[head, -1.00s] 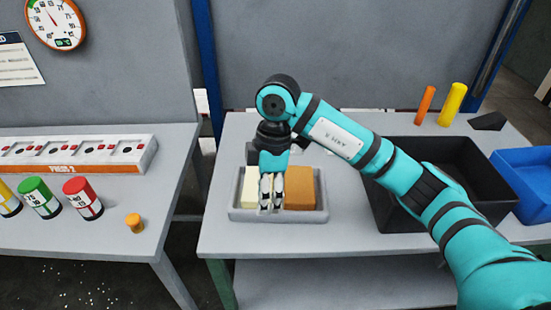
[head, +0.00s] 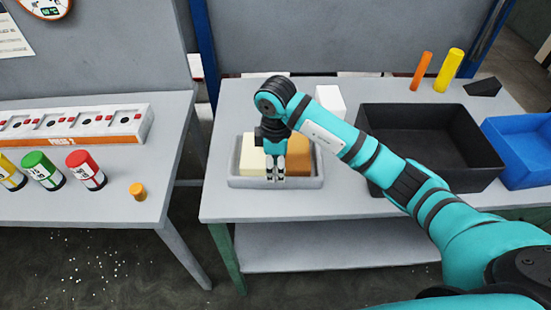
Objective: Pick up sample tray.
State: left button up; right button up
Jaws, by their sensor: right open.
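The sample tray (head: 238,183) is a shallow grey tray on the right-hand table. It holds a cream foam block (head: 249,155) on the left and a brown foam block (head: 298,157) on the right. My right gripper (head: 275,178) points down over the front middle of the tray, in front of the blocks. Its fingers are open, with nothing seen between them. They overlap the tray's front part in the picture, and I cannot tell whether they touch it. The gripper hides part of both blocks. My left gripper is not in view.
A black bin (head: 435,185) and a blue bin (head: 525,165) stand right of the tray. A white block (head: 330,100) is behind the arm. Orange (head: 421,71) and yellow (head: 449,70) cylinders stand at the back. The left table (head: 60,212) carries a press panel (head: 75,140) and coloured cans (head: 86,171).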

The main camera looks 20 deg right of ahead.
aim_at(275, 178)
jog(key=shift+f+p, duration=0.3)
jog(key=shift+f, duration=0.1)
notch_tip(275, 178, down, 4)
jog(key=shift+s+a+r+p, duration=0.15)
jog(key=shift+r+p, duration=0.05)
jog(key=shift+p, duration=0.55)
jog(key=shift+f, duration=0.4)
grip_shut()
